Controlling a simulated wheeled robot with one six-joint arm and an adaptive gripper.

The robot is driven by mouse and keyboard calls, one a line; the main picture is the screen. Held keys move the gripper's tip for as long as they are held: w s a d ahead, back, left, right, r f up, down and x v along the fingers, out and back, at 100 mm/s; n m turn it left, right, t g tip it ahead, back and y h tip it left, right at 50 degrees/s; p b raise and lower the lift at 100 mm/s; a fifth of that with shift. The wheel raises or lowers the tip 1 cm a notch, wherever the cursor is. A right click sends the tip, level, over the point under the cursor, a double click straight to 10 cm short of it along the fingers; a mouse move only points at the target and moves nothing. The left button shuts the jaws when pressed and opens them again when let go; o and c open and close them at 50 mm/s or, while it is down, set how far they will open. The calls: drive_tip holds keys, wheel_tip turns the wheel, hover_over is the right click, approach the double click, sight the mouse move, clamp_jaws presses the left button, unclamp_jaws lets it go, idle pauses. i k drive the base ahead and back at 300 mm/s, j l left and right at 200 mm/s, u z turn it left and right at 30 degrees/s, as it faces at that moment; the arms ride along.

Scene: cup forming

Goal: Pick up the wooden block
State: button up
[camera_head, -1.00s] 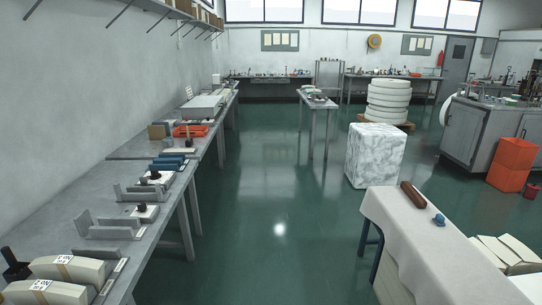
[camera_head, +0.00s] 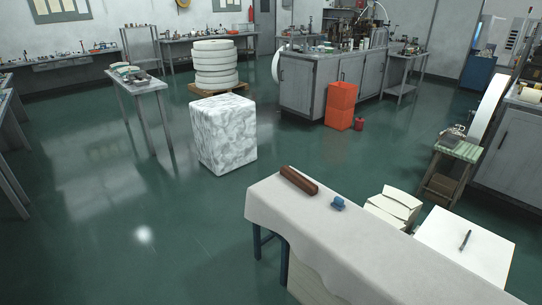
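The wooden block (camera_head: 299,181) is a long reddish-brown bar. It lies on a table covered with a pale cloth (camera_head: 330,236), near the table's far left end. A small blue object (camera_head: 338,203) lies to its right, apart from it. My gripper and arm are not in view.
A marble-patterned white block (camera_head: 223,134) stands on the floor beyond the table. White stacks (camera_head: 393,206) and a white surface with a dark pen-like item (camera_head: 465,240) are at the right. Green floor at left is clear.

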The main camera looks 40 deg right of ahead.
sight(305, 184)
drive_tip(key=i+j+z, duration=0.15)
drive_tip(key=i+z, duration=0.25)
drive_tip(key=i+j+z, duration=0.3)
drive_tip(key=i+z, duration=0.15)
drive_tip(key=i+j+z, duration=0.6)
drive_tip(key=j+z, duration=0.2)
drive_tip(key=i+j+z, duration=0.1)
drive_tip(key=j, duration=0.3)
drive_tip(key=i+j+z, duration=0.15)
drive_tip(key=j, duration=0.25)
drive_tip(key=i+j+z, duration=0.1)
drive_tip(key=j, duration=0.3)
drive_tip(key=i+j+z, duration=0.1)
drive_tip(key=j, duration=0.35)
drive_tip(key=i, duration=0.25)
